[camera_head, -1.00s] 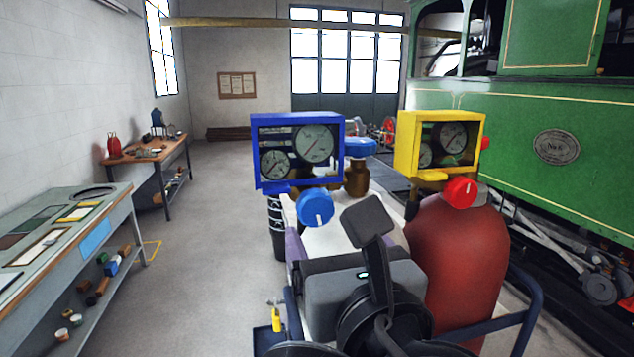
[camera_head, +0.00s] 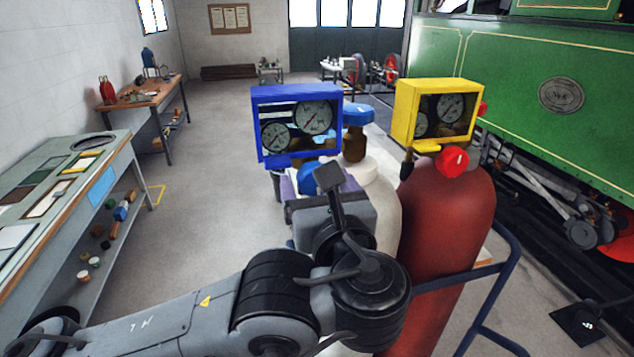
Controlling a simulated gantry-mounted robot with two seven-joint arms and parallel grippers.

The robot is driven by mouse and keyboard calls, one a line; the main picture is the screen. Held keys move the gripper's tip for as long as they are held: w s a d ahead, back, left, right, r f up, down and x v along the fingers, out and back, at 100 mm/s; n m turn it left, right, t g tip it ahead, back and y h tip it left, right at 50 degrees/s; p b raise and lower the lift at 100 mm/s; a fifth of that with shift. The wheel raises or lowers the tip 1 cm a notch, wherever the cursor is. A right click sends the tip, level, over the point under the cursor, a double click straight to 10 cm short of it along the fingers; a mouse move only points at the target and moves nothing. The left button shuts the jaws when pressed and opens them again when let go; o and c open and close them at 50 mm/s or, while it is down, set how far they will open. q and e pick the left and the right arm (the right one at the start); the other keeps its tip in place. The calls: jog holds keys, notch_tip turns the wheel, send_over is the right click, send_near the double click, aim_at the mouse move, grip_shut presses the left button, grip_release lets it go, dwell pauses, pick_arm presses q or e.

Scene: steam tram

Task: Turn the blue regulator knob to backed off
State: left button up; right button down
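The blue regulator knob (camera_head: 307,180) sits under the blue gauge box (camera_head: 297,91), which holds two round dials on a white cylinder (camera_head: 384,205). My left gripper (camera_head: 328,182) comes in from the lower left and is at the knob's right front side. One dark finger shows upright and overlaps part of the knob; the other finger is hidden. I cannot tell whether it touches the knob or how far it is open. The knob's white mark is hidden. My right gripper is not in view.
A red cylinder (camera_head: 447,240) with a yellow gauge box (camera_head: 404,112) and red knob (camera_head: 453,161) stands close on the right. A blue trolley rail (camera_head: 512,255) runs beside it. A grey workbench (camera_head: 120,165) is at left, with open floor between. A green tram (camera_head: 520,110) stands at right.

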pick_arm(q)
jog(key=c, duration=1)
jog(key=shift+f+n+b, duration=0.15)
jog(key=shift+n+b, duration=0.45)
jog(key=shift+b, duration=0.4)
jog(key=shift+c, duration=0.2)
jog(key=shift+r+n+b, duration=0.15)
jog(key=shift+n+b, duration=4.15)
jog(key=shift+n, duration=1.05)
jog(key=shift+r+n+b, duration=0.15)
jog(key=shift+n+b, duration=4.15)
jog(key=shift+n, duration=1.1)
jog(key=shift+r+n+b, duration=0.15)
jog(key=shift+n+b, duration=4.15)
jog(key=shift+n, duration=1.05)
